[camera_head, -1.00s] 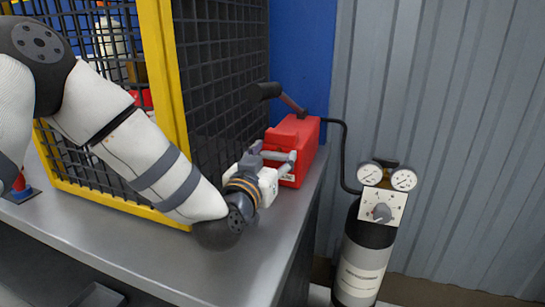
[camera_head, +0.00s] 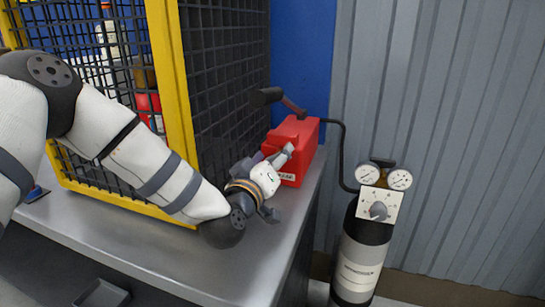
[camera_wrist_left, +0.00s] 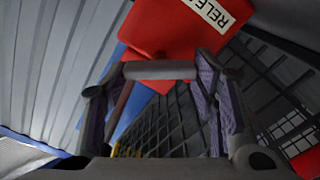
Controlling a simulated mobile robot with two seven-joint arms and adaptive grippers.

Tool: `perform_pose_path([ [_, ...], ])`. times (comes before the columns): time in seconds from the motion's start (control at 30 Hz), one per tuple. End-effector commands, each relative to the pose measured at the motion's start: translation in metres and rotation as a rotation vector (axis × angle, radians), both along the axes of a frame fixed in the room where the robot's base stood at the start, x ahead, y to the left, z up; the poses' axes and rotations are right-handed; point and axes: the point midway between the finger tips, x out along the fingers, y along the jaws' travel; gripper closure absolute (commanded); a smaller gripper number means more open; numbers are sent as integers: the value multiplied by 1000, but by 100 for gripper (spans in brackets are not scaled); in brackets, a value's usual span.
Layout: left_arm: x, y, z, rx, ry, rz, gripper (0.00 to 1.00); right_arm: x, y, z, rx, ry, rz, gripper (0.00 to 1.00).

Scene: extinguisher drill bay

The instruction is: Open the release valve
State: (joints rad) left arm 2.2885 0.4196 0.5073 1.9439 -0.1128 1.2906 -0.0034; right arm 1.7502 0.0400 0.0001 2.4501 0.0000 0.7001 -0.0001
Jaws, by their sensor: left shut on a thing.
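A red box (camera_head: 297,134) stands at the bench's right end, with a white label partly hidden in the head view. In the left wrist view the red box (camera_wrist_left: 190,28) fills the top, and its cut-off label reads "RELE". A grey bar handle (camera_head: 282,158) is in front of the box face. My left gripper (camera_head: 276,162) is at this bar, rolled to a slant, and shut on it. In the left wrist view the bar (camera_wrist_left: 160,70) lies across between the two fingers. My right gripper is not in view.
A lever with a black grip (camera_head: 267,97) sticks up from the box. A yellow-framed mesh cage (camera_head: 168,85) stands close behind my left arm. A gas cylinder (camera_head: 359,262) with gauges and a dial stands right of the bench (camera_head: 240,265). A black hose (camera_head: 343,150) runs between box and cylinder.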

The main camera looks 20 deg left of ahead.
Motion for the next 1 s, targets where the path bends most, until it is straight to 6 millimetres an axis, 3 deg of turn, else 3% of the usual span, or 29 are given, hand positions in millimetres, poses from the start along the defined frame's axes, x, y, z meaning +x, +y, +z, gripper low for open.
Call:
perform_pose_path([
  [0.63, 0, -1, -2, -55, 5, -2, 75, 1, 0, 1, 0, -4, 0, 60],
  [0.67, 0, -1, -2, -55, 6, -3, 45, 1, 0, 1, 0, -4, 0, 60],
  [0.73, 0, -1, -2, -54, 5, -2, 29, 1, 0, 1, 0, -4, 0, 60],
  [1.0, 0, 0, -1, -54, 3, -1, 27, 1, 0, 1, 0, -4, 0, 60],
])
